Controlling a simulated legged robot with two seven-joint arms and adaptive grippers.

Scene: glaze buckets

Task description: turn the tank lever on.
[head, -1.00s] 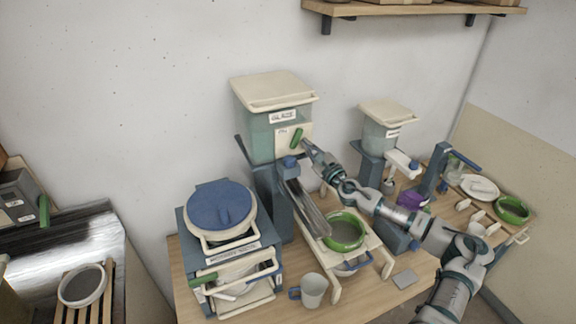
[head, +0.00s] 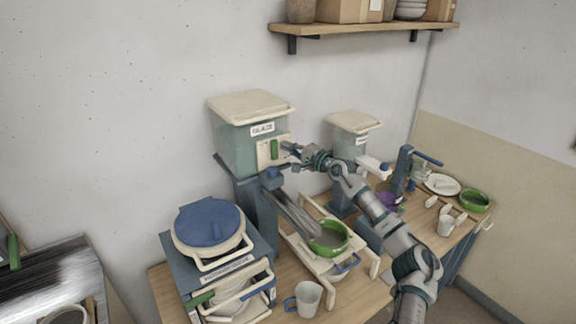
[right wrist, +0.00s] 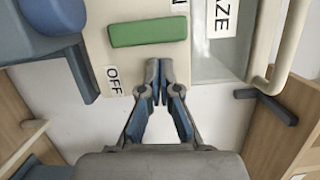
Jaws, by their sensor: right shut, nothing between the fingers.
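The glaze tank (head: 234,140) is a greenish see-through box with a cream lid. Its green lever (head: 274,149) stands upright on a cream plate (head: 264,156) on the tank's front. In the right wrist view the lever (right wrist: 148,33) lies across the picture, with an OFF label (right wrist: 114,80) near its left end; another label is cut off by the top edge. My right gripper (head: 291,150) is beside the lever, on its right. In the right wrist view its fingertips (right wrist: 161,72) are together and empty, with a small gap to the lever. My left gripper is out of view.
A grey chute (head: 293,214) slopes from below the tank towards a green-rimmed bowl (head: 328,240) on a cream stand. A blue-lidded bucket (head: 210,226) stands at left and a mug (head: 309,298) in front. A smaller tank (head: 352,143) is at right, behind my right arm.

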